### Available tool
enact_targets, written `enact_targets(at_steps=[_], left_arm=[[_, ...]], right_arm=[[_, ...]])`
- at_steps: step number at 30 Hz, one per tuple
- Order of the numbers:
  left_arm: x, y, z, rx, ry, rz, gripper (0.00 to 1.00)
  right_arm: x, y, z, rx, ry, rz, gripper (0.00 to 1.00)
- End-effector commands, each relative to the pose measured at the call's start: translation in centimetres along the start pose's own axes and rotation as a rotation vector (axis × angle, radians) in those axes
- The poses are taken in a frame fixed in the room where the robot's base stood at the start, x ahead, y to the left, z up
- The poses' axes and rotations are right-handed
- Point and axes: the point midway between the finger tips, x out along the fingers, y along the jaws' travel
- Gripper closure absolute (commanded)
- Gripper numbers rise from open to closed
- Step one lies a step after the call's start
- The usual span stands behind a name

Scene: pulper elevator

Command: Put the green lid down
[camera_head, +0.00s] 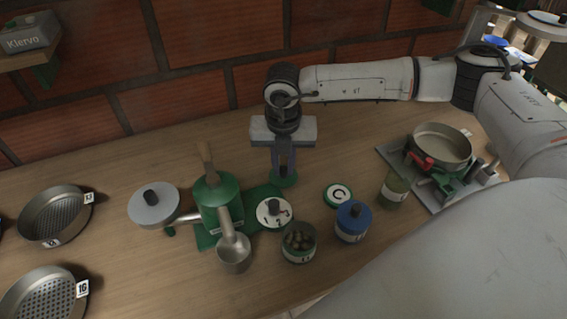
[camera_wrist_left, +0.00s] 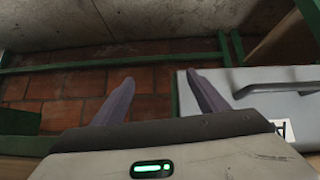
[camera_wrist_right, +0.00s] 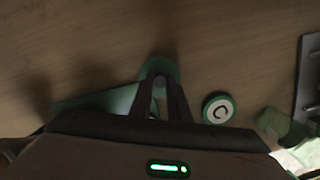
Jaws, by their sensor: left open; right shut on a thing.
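The green lid (camera_head: 286,181) is a small green disc with a dark knob. My right gripper (camera_head: 284,166) points down and is shut on its knob. The lid also shows at the fingertips in the right wrist view (camera_wrist_right: 159,66). It is low over the wooden worktop, just behind the green base of the machine; I cannot tell whether it touches the wood. My left gripper (camera_wrist_left: 160,82) is open and empty in the left wrist view, over a brick-tiled floor beside a grey drawer unit. It is outside the head view.
The green machine (camera_head: 215,203) stands left of the lid. A white dial (camera_head: 268,219), a jar of brown contents (camera_head: 299,253), a blue-lidded jar (camera_head: 350,233), a "C" disc (camera_head: 338,195) and a green jar (camera_head: 394,194) stand in front and right.

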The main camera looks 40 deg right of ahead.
Motion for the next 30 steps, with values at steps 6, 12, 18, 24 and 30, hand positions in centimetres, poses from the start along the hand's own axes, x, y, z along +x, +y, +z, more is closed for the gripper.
enact_targets(at_steps=[6, 12, 18, 24, 30], left_arm=[[0.2, 0.0, 0.1, 0.000, 0.000, 0.000, 0.33], [0.2, 0.0, 0.1, 0.000, 0.001, 0.000, 0.33], [0.0, 0.0, -0.3, 0.001, 0.003, 0.000, 0.33], [0.2, 0.0, -0.2, 0.001, 0.008, 0.000, 0.33], [0.5, -0.1, 0.0, 0.001, 0.008, 0.000, 0.33]], right_arm=[[0.2, 0.0, 0.0, -0.001, 0.000, 0.000, 0.74], [0.2, 0.0, 0.0, -0.001, 0.000, 0.000, 0.65], [-0.2, 0.0, 0.0, -0.001, 0.000, 0.000, 0.65], [-2.8, 0.1, 0.1, -0.001, -0.002, 0.003, 0.65], [-7.2, 0.1, 0.1, -0.001, -0.003, 0.003, 0.65]])
